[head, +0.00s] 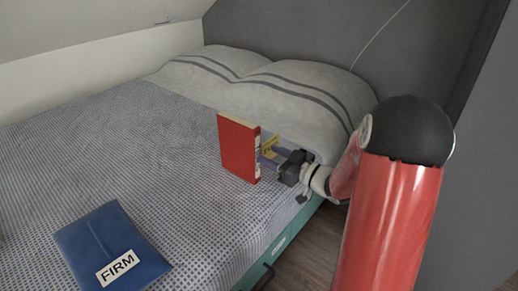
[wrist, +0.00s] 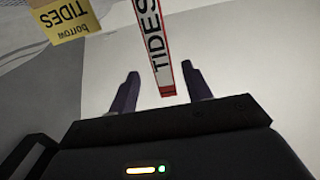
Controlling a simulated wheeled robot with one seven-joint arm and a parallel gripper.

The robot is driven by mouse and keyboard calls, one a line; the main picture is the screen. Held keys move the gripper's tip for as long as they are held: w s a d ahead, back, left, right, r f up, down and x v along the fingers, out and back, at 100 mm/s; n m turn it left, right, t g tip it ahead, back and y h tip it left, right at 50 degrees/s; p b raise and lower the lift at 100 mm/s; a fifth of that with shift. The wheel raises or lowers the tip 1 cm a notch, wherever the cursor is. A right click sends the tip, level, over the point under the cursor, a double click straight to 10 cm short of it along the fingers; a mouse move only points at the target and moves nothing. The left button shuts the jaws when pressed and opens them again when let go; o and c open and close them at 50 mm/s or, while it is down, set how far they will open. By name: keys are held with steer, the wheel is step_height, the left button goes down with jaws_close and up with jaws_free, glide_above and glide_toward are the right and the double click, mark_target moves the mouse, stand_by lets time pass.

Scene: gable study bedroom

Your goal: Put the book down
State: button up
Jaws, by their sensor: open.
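The red book (head: 238,148) is upright at the right side of the bed, in front of the pillows; its lower edge appears to be at the cover, but I cannot tell whether it bears on it. My gripper (head: 268,158) is at the book's right, spine side, with its fingers open. In the wrist view, the book's spine (wrist: 155,45), lettered TIDES, lies between the spread fingers of my gripper (wrist: 160,72), with gaps on both sides. A yellow card (wrist: 65,18) reading "borrow TIDES" also shows there; it is partly hidden in the head view (head: 269,144).
The bed (head: 150,160) has a patterned cover with wide free room left of the book. A blue folder (head: 105,240) labelled FIRM lies at the front left. Striped pillows (head: 300,95) lie at the back. The bed's green side and wooden floor (head: 305,250) are at the right.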

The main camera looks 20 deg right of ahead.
steer(key=s+d+r+m+g+h, duration=0.2)
steer(key=s+r+m+h, duration=0.45)
steer(key=h, duration=0.55)
steer(key=s+a+f+g, duration=0.1)
steer(key=s+a+g, duration=0.2)
steer(key=s, duration=0.8)
steer(key=s+a+g+y, duration=0.1)
steer(key=s+a+g, duration=0.3)
steer(key=s, duration=0.7)
steer(key=shift+a+f+m, duration=0.35)
steer(key=shift+a, duration=0.05)
